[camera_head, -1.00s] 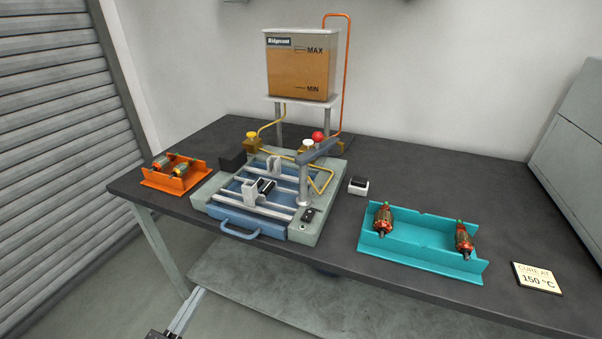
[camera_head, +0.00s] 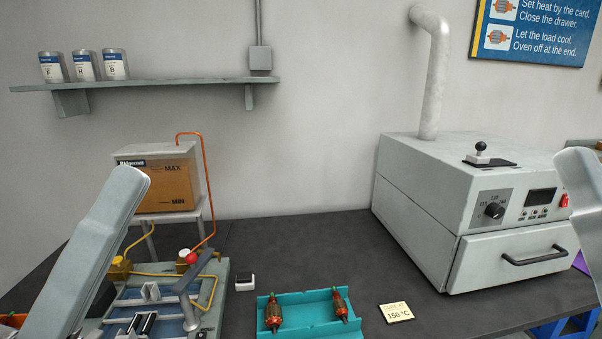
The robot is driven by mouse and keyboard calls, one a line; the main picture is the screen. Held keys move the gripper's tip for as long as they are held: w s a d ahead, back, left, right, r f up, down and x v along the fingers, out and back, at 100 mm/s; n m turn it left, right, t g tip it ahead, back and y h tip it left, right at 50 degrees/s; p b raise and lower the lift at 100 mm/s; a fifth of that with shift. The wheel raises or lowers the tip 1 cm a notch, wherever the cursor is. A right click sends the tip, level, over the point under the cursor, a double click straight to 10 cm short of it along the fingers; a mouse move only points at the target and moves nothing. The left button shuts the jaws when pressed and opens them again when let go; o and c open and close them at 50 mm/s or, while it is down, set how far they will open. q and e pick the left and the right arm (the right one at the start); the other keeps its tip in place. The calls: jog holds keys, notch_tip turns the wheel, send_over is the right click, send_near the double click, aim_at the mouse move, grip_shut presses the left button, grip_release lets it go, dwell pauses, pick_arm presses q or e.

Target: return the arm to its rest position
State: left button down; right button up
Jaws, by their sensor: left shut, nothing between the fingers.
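My left arm is a pale grey link (camera_head: 95,250) that rises from the lower left corner and leans right, in front of the winding fixture. My left gripper is shut and empty; its fingers are hard to make out there. Part of my right arm (camera_head: 585,195) shows at the right edge; its gripper is out of view. The fixture (camera_head: 212,305), with blue panels, rails and a red-knobbed lever, is cut off at the bottom left. The teal tray (camera_head: 308,328) holds two copper-wound armatures (camera_head: 273,313) (camera_head: 340,304), apart from both arms.
A tank (camera_head: 160,185) with an orange pipe stands behind the fixture. A grey oven (camera_head: 420,210) with its drawer shut stands at the right. A card (camera_head: 396,312) reading 150 °C lies beside the tray. A shelf (camera_head: 150,87) holds three cans. The table's middle back (camera_head: 300,245) is clear.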

pick_arm(q)
jog(key=a+r+m+t+y, duration=0.2)
jog(key=a+m+t+y, duration=0.3)
jog(key=y, duration=0.6)
notch_tip(320, 180, up, 38)
jog(key=a+n+g+p, duration=0.1)
jog(key=p, duration=3.6)
jog(key=shift+s+a+f+g+p, duration=0.15)
jog(key=shift+s+g+p, duration=0.15)
jog(key=shift+g, duration=0.1)
